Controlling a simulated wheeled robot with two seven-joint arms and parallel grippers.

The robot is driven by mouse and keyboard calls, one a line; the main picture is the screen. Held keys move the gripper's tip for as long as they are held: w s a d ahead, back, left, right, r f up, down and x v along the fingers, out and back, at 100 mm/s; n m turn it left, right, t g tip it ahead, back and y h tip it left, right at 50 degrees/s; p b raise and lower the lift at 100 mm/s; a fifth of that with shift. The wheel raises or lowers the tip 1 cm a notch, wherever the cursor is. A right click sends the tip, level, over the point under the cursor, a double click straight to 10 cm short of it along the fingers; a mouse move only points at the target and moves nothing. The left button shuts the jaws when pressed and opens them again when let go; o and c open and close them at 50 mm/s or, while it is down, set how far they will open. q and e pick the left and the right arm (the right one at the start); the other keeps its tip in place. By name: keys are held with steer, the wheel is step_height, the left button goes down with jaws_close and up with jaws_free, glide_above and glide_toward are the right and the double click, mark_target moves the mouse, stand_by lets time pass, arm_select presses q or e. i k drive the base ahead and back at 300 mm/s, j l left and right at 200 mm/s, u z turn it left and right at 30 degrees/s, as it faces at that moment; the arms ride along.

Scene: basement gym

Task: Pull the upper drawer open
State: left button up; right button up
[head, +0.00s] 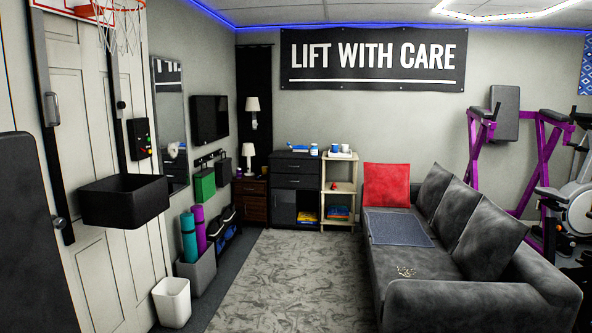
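A black cabinet (295,188) stands against the far wall, left of centre. Its upper drawer (294,166) looks shut, with a second drawer (294,181) below it, also apparently shut. Lower down is a compartment with some colourful items in it. To its left stands a small brown wooden cabinet (251,199), which also appears to have drawers, upper (250,187) and lower (252,208), seemingly shut. The handles are too small to make out clearly. Neither of my grippers is in view, and both cabinets are well across the room.
A grey patterned carpet (262,285) leaves free floor up to the cabinets. A dark sofa (450,300) bounds it on the right. A white bin (171,302) and a grey box (196,270) with rolled mats stand left. A light shelf (339,188) adjoins the black cabinet.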

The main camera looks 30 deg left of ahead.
mark_target(279, 165)
steer(key=i+j+u, duration=0.3)
steer(key=i+u, duration=0.65)
steer(key=i, duration=3.95)
steer(key=i+l+u, duration=0.1)
steer(key=i, duration=2.1)
